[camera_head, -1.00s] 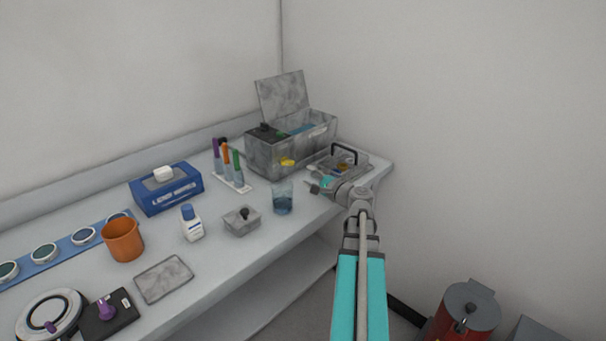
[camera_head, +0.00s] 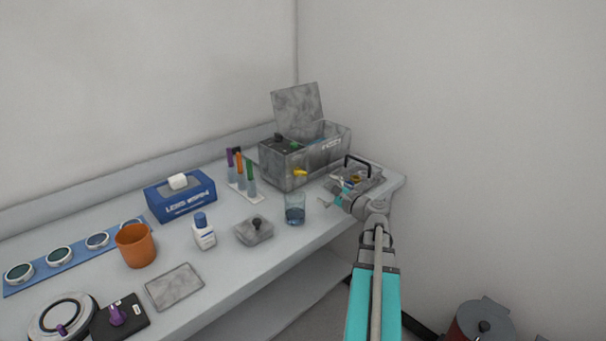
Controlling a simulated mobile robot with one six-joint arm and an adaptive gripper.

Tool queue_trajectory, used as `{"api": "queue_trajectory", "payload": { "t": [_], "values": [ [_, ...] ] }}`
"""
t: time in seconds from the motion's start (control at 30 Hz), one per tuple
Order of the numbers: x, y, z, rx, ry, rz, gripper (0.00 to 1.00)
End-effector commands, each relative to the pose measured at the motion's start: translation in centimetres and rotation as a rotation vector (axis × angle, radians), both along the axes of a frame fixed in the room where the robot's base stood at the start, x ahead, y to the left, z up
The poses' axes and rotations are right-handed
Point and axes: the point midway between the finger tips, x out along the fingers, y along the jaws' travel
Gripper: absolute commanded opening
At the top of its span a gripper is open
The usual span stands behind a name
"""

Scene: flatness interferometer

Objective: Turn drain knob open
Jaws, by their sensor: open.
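A grey speckled tank (camera_head: 284,166) with its lid (camera_head: 298,108) raised stands at the back right of the bench. A small yellow knob (camera_head: 300,172), likely the drain knob, sticks out low on its front. Its exact turn angle is too small to read. My gripper (camera_head: 328,203) is open and empty, in front of the tank, below and right of the knob and apart from it. My wrist hides part of the bench's right end.
A clear beaker (camera_head: 295,210) stands just left of my gripper. A tray with a black handle (camera_head: 366,170) sits to the right of the tank. A rack of colored tubes (camera_head: 240,180) is at the left. A wall closes off the right.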

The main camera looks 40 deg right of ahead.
Motion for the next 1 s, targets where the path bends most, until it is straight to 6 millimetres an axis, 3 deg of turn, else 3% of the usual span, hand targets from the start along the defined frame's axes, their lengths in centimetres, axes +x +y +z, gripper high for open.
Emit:
{"api": "queue_trajectory", "payload": {
  "t": [0.7, 1.0],
  "values": [
    [-0.7, -1.4, 0.0, 0.989, 0.078, -0.001, 1.0],
    [-0.8, -1.7, 0.0, 1.192, 0.095, -0.001, 1.0]
  ]
}}
